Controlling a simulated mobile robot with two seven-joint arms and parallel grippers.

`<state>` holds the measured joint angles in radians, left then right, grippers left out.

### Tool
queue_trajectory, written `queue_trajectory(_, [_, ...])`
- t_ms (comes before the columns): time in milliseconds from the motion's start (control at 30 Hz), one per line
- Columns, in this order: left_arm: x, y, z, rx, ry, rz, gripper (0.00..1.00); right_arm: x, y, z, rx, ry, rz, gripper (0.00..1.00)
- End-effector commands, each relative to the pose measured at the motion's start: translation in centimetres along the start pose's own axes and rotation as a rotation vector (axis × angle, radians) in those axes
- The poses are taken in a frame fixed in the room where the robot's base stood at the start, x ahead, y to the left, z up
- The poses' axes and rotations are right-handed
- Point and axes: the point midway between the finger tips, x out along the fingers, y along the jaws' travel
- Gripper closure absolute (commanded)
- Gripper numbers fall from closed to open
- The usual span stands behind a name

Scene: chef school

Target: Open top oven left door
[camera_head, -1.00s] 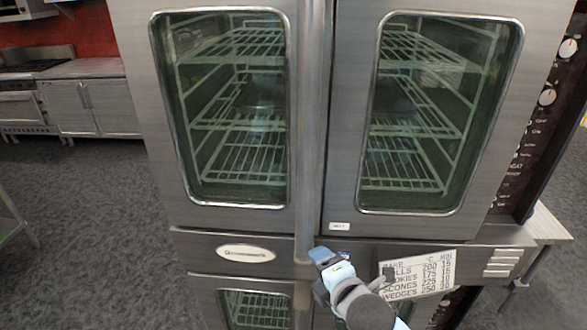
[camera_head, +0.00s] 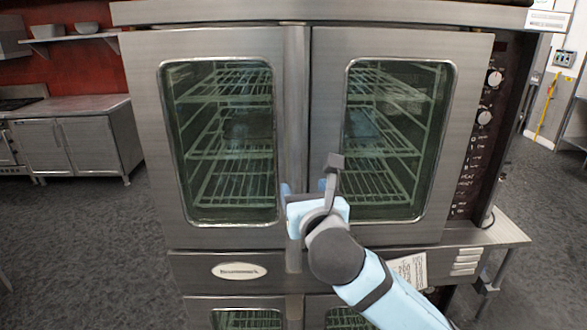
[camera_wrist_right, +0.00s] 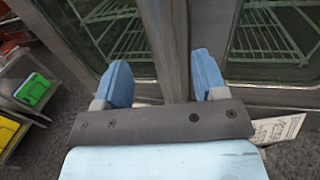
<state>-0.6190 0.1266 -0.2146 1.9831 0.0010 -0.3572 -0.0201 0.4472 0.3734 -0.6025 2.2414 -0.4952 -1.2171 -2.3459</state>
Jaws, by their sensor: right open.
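The closed top left door (camera_head: 145,130) of the steel oven has a tall green-tinted window. A vertical bar handle (camera_head: 295,90) runs along its right edge, beside the closed top right door (camera_head: 475,110). My right gripper (camera_head: 306,187) is open in front of the handle's lower half. In the right wrist view, its blue fingers (camera_wrist_right: 163,70) stand on either side of the handle (camera_wrist_right: 165,30), apart from each other. I cannot tell whether either finger touches it. My left gripper is not in view.
A control panel with knobs (camera_head: 484,117) is at the oven's right. The lower oven doors (camera_head: 200,308) are below. Steel cabinets (camera_head: 75,147) stand far left. Grey floor (camera_head: 90,230) is open on the left. The wrist view shows a green item (camera_wrist_right: 33,89) at left.

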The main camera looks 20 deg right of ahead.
Motion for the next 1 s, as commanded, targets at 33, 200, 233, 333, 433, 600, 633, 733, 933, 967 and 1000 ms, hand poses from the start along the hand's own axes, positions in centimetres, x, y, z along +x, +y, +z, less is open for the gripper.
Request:
queue_trajectory(33, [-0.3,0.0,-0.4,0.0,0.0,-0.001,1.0,1.2,0.0,0.2,0.001,0.002,-0.002,0.35])
queue_trajectory(200, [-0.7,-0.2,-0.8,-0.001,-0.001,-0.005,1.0,4.8,0.0,0.2,0.002,0.001,-0.001,0.35])
queue_trajectory(233, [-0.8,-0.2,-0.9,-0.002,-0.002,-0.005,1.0,5.4,0.0,0.2,0.002,0.002,-0.001,0.35])
queue_trajectory(333, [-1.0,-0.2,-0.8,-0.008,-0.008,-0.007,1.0,7.0,0.0,0.1,0.003,0.002,0.0,0.35])
queue_trajectory(433, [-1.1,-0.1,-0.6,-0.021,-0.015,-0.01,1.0,8.2,0.0,0.1,0.003,0.002,0.0,0.35])
queue_trajectory(600, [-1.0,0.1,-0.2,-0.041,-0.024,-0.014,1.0,9.1,0.0,0.0,0.003,0.001,0.002,0.35])
queue_trajectory(633, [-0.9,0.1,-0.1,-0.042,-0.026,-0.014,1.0,9.2,0.0,0.0,0.003,0.001,0.002,0.35])
queue_trajectory(733, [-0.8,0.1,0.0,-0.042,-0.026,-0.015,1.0,9.3,0.0,-0.1,0.003,0.001,0.002,0.35])
queue_trajectory(933, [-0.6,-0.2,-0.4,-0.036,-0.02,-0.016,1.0,9.2,0.0,-0.1,0.003,0.001,0.002,0.49])
queue_trajectory(967, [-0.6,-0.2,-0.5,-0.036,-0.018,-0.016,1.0,9.2,0.0,-0.1,0.003,0.001,0.002,0.56])
queue_trajectory(1000, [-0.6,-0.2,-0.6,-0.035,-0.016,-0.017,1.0,9.2,0.0,-0.1,0.003,0.001,0.002,0.65])
